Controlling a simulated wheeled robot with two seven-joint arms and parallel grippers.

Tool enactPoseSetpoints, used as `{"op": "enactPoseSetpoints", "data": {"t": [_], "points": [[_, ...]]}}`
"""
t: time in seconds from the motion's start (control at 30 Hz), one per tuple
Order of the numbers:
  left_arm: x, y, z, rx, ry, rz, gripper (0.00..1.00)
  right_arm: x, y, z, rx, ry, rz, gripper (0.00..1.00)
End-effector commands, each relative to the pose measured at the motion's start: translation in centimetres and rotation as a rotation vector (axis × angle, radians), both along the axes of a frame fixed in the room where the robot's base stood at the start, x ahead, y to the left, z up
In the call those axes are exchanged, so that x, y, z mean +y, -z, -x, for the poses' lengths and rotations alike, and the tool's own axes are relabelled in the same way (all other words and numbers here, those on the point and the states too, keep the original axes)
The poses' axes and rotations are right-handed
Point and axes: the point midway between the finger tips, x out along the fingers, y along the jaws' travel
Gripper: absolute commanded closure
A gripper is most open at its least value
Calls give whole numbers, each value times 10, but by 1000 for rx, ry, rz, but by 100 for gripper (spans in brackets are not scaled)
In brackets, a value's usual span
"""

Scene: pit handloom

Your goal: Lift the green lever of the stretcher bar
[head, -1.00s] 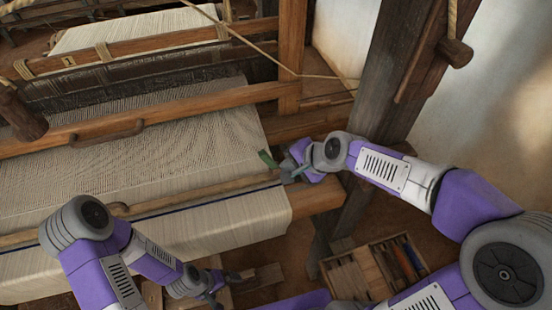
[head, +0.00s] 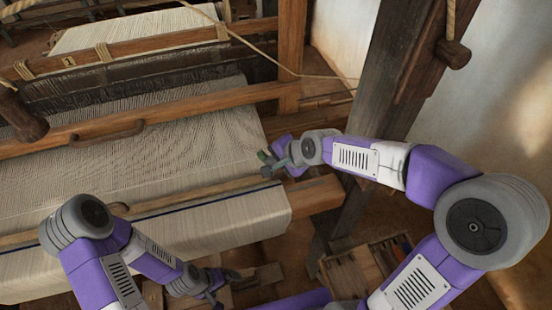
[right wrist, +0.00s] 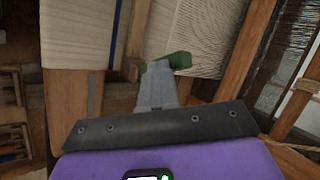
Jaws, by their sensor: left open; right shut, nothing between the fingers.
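The stretcher bar (head: 200,193) is a thin wooden bar lying across the cream cloth, beside a dark blue stripe. The green lever (head: 263,156) shows as a small green piece near the cloth's right edge. In the right wrist view the lever (right wrist: 180,60) sticks out just beyond my fingertips. My right gripper (head: 270,168) is shut and empty, with its tips at or just under the lever; I cannot tell whether they touch. The fingers partly hide the lever's base. My left gripper (head: 228,284) is open, low in front of the cloth, away from the lever.
A wooden beam (head: 200,112) with a handle crosses the loom behind the bar. A thick dark post (head: 375,100) stands right of the cloth, close to my right arm. A wooden tool box (head: 350,270) sits low on the right, partly behind my arm.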

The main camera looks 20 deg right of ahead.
Motion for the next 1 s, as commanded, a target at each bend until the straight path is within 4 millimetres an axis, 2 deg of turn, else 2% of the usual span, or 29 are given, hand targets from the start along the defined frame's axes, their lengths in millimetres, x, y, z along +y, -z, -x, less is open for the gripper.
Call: {"op": "enactPoseSetpoints", "data": {"t": [0.2, 0.53, 1.0], "points": [[0, 7, 0, 0, 0, 0, 0, 10, 3, 0, -1, -3, 0, 100], [0, 6, 0, 0, 0, 0, 0, 10, 2, 0, -1, -1, 0, 100], [0, 5, 0, 0, 0, 0, 0, -6, 1, 0, 0, 1, -1, 100]]}}
